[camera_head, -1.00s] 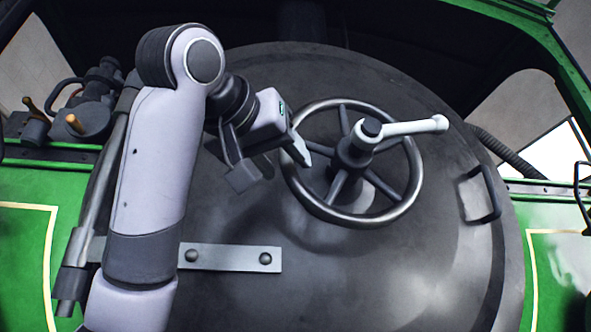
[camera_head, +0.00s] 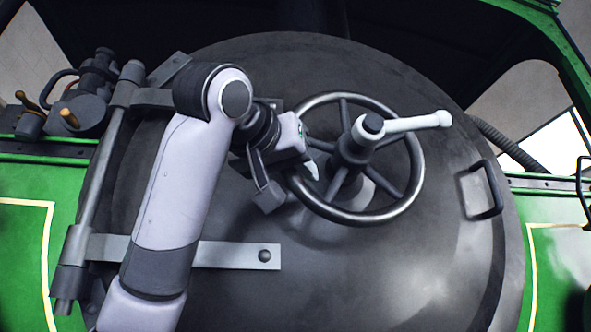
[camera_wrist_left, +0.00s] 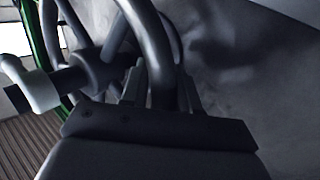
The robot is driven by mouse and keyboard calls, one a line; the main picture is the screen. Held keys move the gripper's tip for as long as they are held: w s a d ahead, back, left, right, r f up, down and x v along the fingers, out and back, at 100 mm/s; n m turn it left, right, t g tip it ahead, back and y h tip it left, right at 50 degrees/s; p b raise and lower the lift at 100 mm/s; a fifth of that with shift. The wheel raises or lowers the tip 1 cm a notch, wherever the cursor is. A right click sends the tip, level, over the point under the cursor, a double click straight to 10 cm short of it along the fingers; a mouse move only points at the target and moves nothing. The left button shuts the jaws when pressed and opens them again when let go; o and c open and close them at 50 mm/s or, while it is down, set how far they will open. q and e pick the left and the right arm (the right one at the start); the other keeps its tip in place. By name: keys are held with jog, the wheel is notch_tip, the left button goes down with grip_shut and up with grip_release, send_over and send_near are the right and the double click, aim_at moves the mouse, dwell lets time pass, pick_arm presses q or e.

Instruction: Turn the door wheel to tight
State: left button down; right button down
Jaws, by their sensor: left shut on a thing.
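The door wheel (camera_head: 357,215) is a round metal rim with several spokes on a dark hub, in front of the round dark smokebox door (camera_head: 330,275). A pale handle (camera_head: 415,125) sticks out to the right from the hub. My left gripper (camera_head: 300,175) is at the left side of the rim, shut on it. In the left wrist view, the rim (camera_wrist_left: 158,60) passes between the two fingers (camera_wrist_left: 160,90), and the pale handle (camera_wrist_left: 40,90) shows at the left. My right gripper is not in view.
A grab handle (camera_head: 492,190) stands out from the door at the right. Hinge straps (camera_head: 235,256) and a hinge rod (camera_head: 105,170) are at the left. Valve fittings (camera_head: 80,110) stand at the upper left. The door's lower right is clear.

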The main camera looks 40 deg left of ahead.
pick_arm(q)
jog(key=shift+s+a+r+m+g, duration=0.1)
jog(key=shift+s+r+m+g, duration=0.05)
jog(key=shift+r+m+g, duration=0.8)
jog(key=shift+s+a+r+m+g, duration=0.1)
jog(key=shift+r+m+g, duration=0.55)
jog(key=shift+r+m, duration=0.6)
jog(key=shift+r, duration=0.15)
jog(key=c, duration=0.9)
grip_release()
jog(key=shift+c, duration=0.2)
jog(key=shift+d, duration=0.1)
jog(key=v, duration=0.7)
